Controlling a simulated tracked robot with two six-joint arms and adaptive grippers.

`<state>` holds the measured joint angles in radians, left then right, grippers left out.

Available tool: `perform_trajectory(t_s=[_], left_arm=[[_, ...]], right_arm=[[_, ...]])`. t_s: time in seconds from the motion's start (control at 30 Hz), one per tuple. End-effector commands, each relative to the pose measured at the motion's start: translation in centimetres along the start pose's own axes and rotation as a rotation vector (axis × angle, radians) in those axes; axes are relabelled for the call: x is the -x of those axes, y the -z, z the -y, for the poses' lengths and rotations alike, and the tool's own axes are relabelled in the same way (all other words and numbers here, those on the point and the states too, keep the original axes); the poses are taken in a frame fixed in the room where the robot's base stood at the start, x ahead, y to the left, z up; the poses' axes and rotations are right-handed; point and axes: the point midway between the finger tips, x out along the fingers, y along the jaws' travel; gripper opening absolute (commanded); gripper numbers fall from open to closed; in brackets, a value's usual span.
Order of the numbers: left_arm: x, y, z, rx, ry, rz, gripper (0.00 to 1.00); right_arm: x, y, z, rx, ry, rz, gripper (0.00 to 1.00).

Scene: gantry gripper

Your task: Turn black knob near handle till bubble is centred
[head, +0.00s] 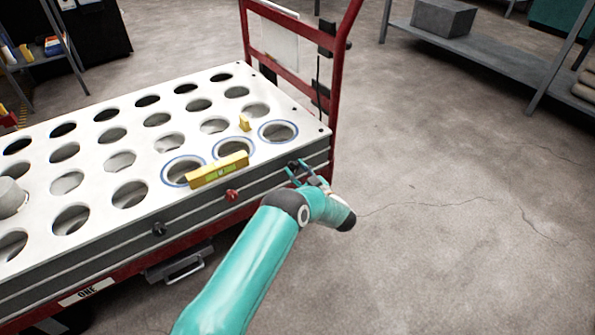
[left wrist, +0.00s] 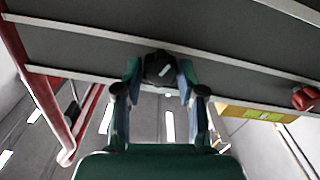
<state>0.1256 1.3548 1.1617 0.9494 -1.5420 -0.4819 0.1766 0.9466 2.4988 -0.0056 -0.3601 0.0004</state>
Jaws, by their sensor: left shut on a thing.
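The black knob near the red handle shows in the left wrist view (left wrist: 160,66), on the grey side of the cart's thick white top. My left gripper (head: 306,172) is at that side, by the corner nearest the handle. In the left wrist view its two fingers (left wrist: 160,80) stand on either side of the black knob, shut on it. A pale mark shows on the knob's face. A yellow spirit level (head: 218,170) with a green vial lies along the top's near edge. Its bubble is too small to read. My right gripper is in neither view.
A red knob (head: 232,195) and another black knob (head: 159,229) sit farther left on the same side. A small yellow level (head: 244,122) is on the holed top (head: 98,177). The red handle frame (head: 339,85) rises behind. Floor to the right is clear.

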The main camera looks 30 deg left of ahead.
Motion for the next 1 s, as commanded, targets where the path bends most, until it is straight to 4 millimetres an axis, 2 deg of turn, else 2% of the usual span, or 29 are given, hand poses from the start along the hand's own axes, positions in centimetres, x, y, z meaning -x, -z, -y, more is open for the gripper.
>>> perform_trajectory(t_s=[0.3, 0.53, 0.57, 0.7, 1.0], left_arm=[[0.06, -0.07, 0.02, -0.117, 0.002, 0.001, 0.05], [0.09, -0.1, 0.01, -0.119, 0.002, 0.001, 0.05], [0.09, -0.1, 0.01, -0.119, 0.002, 0.001, 0.43], [0.09, -0.09, -0.01, -0.119, 0.001, 0.001, 0.64], [0.15, -0.06, -0.07, -0.117, 0.0, 0.001, 0.64]], right_arm=[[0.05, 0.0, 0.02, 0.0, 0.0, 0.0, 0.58], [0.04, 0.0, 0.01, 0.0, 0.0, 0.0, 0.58], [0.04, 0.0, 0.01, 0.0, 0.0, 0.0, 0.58], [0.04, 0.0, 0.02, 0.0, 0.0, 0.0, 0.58], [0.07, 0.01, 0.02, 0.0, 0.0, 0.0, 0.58]])
